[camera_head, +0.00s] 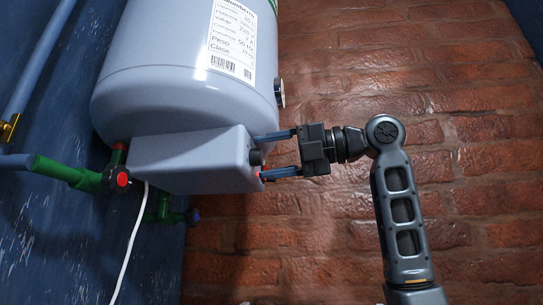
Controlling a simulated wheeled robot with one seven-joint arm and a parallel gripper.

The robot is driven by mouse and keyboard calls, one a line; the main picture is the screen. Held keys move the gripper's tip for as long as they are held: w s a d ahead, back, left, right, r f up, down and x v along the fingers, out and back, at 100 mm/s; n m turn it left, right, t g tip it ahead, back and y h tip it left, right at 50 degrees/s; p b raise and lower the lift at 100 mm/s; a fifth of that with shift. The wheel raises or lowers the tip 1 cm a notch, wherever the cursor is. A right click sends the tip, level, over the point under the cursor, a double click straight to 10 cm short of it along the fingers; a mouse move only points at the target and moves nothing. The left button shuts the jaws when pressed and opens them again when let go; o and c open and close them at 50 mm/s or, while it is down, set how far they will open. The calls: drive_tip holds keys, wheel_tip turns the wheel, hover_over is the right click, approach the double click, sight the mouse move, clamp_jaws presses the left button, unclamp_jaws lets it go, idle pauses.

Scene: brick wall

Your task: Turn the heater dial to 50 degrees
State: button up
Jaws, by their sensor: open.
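The heater (165,80) is a large grey-blue tank with a white label, hanging at the upper left. A box-shaped housing (185,163) sits at its underside. A small dark dial (256,158) sticks out of the housing's right face. My gripper (263,155) comes in from the right and is open. One finger is above the dial and the other below it, with the dial between the fingertips. I cannot tell whether the fingers touch it. A small red spot shows by the lower fingertip. The dial's markings cannot be read.
A round gauge (280,93) sits on the tank's right side, above my gripper. Green pipes with a red valve knob (122,179) and a blue knob (192,217) are at the lower left. A white cable (131,240) hangs down. Open space lies before the brick wall (330,230).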

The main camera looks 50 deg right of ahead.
drive_tip(key=v, duration=0.7)
drive_tip(key=shift+s+d+b, duration=0.2)
drive_tip(key=shift+s+b, duration=0.15)
drive_tip(key=shift+w+d, duration=0.1)
